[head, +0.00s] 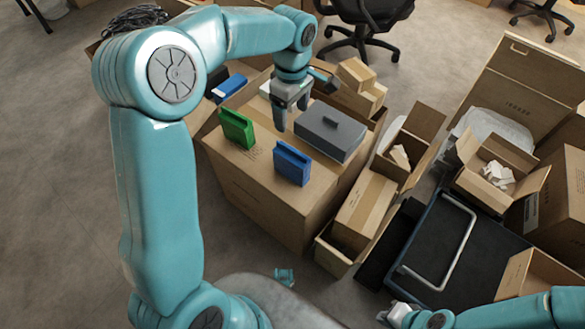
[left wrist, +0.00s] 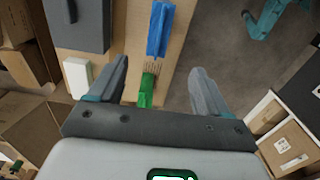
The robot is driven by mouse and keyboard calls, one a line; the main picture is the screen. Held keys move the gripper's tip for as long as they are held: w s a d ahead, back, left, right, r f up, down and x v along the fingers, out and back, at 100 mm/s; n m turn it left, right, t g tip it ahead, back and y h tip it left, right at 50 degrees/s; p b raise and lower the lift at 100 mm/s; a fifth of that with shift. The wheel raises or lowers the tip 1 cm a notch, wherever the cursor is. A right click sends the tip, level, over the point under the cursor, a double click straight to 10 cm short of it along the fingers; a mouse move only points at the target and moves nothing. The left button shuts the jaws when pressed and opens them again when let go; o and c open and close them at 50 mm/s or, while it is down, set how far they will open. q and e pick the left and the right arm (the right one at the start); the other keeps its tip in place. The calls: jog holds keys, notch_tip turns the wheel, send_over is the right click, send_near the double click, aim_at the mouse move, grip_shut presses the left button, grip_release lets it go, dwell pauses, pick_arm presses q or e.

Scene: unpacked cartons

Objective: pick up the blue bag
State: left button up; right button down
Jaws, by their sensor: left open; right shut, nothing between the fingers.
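The blue bag (head: 292,163) stands upright on top of a large closed carton (head: 262,205), near its front edge. It also shows at the top of the left wrist view (left wrist: 158,30). My left gripper (head: 291,115) is open and empty, pointing down above the carton, behind the blue bag in the head view. In the left wrist view its fingers (left wrist: 155,85) are spread apart, with a green bag (left wrist: 147,90) seen between them and the blue bag beyond. My right gripper (head: 388,314) is shut and empty at the bottom right, away from the bag.
The green bag (head: 237,128) stands left of the blue bag, and a grey case (head: 329,131) lies to its right. A white block (left wrist: 77,76) lies near the case. Another blue item (head: 229,88) sits behind. Open cartons and a black cart (head: 450,255) crowd the right.

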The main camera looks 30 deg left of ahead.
aim_at(292, 150)
pick_arm(q)
notch_tip(292, 150, down, 12)
jog(key=b, duration=0.4)
jog(key=shift+d, duration=0.1)
notch_tip(292, 150, down, 5)
jog(key=b, duration=0.2)
jog(key=shift+f+b, duration=0.15)
jog(key=shift+b, duration=0.15)
grip_shut()
